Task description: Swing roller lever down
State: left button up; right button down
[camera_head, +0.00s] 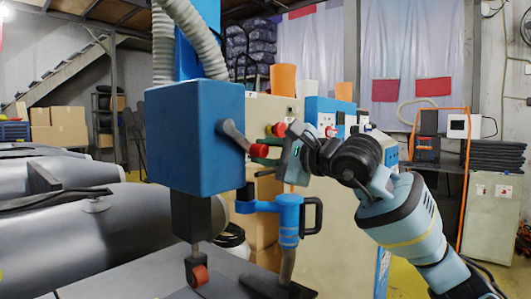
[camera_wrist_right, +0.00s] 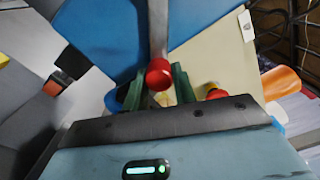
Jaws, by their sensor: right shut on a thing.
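The roller lever (camera_head: 234,134) is a grey bar ending in a red knob (camera_head: 259,150). It sticks out of the right side of the blue machine head (camera_head: 195,140) and slopes slightly down to the right. My right gripper (camera_head: 264,155) is shut on the lever at its knob end. In the right wrist view, the green fingers of the gripper (camera_wrist_right: 157,90) stand on either side of the red knob (camera_wrist_right: 159,74), with the lever (camera_wrist_right: 157,30) running up behind it. A small orange-red roller (camera_head: 200,275) hangs below the head. My left gripper is not in view.
A blue tool with a black handle (camera_head: 289,218) stands right of the head, below my right gripper. Grey inflatable tubes (camera_head: 120,230) lie at the left. A beige cabinet (camera_head: 328,220) stands behind my right arm. Cardboard boxes (camera_head: 62,125) are at the far left.

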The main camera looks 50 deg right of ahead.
jog(key=shift+a+f, duration=0.1)
jog(key=shift+f, duration=0.05)
jog(key=c, duration=1.5)
grip_release()
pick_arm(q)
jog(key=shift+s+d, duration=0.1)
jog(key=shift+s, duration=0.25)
pick_arm(e)
jog(key=o, duration=0.4)
jog(key=shift+c, duration=0.2)
jog(key=s+b, duration=0.2)
jog(key=s, duration=0.1)
jog(key=s+b, duration=0.1)
jog(key=s, duration=0.1)
jog(key=shift+s+d+f, duration=0.15)
jog(key=shift+s+d, duration=0.1)
jog(key=shift+d, duration=0.05)
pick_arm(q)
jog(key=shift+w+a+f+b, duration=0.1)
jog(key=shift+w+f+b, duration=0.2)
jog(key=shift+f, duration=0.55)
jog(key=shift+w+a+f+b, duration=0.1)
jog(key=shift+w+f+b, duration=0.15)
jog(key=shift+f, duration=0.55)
pick_arm(e)
jog(key=shift+s+r, duration=0.2)
jog(key=shift+s, duration=0.95)
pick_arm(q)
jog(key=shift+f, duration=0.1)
